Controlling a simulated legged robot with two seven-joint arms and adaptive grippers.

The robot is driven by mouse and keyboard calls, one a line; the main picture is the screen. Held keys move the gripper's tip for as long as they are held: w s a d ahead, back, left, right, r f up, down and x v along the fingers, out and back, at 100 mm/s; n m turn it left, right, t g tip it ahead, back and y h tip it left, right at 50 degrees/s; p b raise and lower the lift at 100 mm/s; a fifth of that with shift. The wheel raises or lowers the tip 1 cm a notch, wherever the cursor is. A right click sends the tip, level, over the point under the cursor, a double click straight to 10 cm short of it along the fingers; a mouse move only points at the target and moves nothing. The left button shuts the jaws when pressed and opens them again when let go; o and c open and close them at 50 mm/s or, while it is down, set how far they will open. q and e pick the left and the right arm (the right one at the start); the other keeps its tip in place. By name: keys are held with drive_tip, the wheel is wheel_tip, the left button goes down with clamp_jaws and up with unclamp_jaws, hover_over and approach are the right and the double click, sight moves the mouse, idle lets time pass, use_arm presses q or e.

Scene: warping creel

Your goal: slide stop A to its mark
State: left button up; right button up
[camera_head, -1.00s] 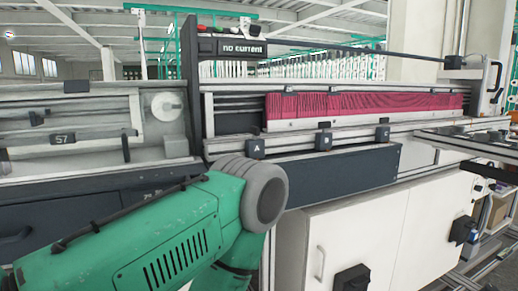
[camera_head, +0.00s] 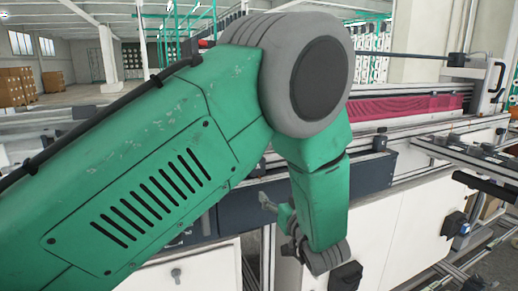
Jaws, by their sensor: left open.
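Stop A is hidden behind my raised left arm, and its mark does not show. One dark stop block (camera_head: 380,138) shows on the front rail to the right of my arm; its letter cannot be read. My left arm comes in from the left, rises to a large grey joint and bends down in front of the machine. My left gripper (camera_head: 267,203) shows only in part, as a small grey piece beside the wrist, in front of the dark machine panel. It is open, and nothing shows in it. My right gripper is not in view.
The pale front rail (camera_head: 410,127) runs to the right below a band of magenta yarn (camera_head: 408,106). White cabinets (camera_head: 385,225) with dark latches stand below. A metal frame (camera_head: 470,148) juts out at the right. Cardboard boxes (camera_head: 15,88) stand far back left.

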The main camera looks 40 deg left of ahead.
use_arm(q)
drive_tip(key=n+g+y, duration=0.1)
drive_tip(key=n+y, duration=0.1)
approach(258, 162)
drive_tip(key=p+x, duration=0.3)
drive_tip(key=x, duration=0.7)
drive_tip(key=shift+w+a, duration=0.2)
drive_tip(key=shift+w, duration=0.05)
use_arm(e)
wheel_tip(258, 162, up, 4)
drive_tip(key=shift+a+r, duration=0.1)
